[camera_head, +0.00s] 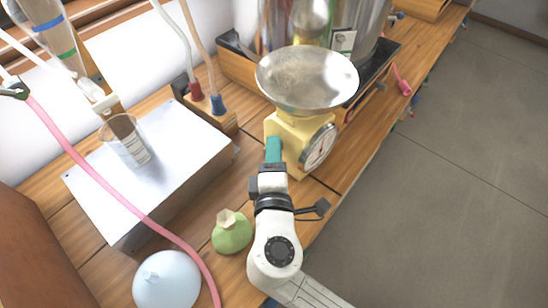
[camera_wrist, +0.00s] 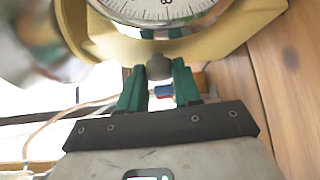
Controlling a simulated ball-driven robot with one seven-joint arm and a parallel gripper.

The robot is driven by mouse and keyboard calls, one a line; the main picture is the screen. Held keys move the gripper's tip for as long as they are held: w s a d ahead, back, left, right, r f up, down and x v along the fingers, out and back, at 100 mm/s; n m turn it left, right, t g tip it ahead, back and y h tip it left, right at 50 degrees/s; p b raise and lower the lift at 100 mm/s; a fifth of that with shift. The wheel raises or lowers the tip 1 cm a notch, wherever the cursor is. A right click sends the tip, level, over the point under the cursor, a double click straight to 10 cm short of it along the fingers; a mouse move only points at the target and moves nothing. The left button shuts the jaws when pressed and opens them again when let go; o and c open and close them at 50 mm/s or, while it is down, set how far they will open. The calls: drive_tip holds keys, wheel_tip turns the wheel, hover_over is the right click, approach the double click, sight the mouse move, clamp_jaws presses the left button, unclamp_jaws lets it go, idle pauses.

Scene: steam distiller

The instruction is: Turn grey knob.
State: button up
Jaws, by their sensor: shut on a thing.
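The grey knob (camera_wrist: 159,66) shows in the wrist view as a small dark round piece just under the dial of the yellow scale. The yellow scale (camera_head: 285,130) stands on the bench in the head view, with a metal pan on top and its dial (camera_head: 319,148) facing right. My gripper (camera_wrist: 158,75) has teal fingers, one on each side of the knob, and is shut on it. In the head view my gripper (camera_head: 273,150) reaches the scale's near left side, and the knob is hidden there.
A metal box (camera_head: 185,160) with a beaker (camera_head: 127,140) stands left of my arm. A green bag-like object (camera_head: 231,232) and a pale blue round one (camera_head: 167,281) sit close by. A pink hose (camera_head: 100,183) crosses the left. Open floor (camera_head: 440,170) lies right of the bench.

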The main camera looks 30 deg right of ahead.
drive_tip(key=shift+d, duration=0.1)
idle(0.3)
drive_tip(key=o, duration=1)
drive_tip(key=shift+o, duration=0.2)
drive_tip(key=v, duration=1)
drive_tip(key=shift+s+a, duration=0.2)
drive_tip(key=shift+s, duration=0.15)
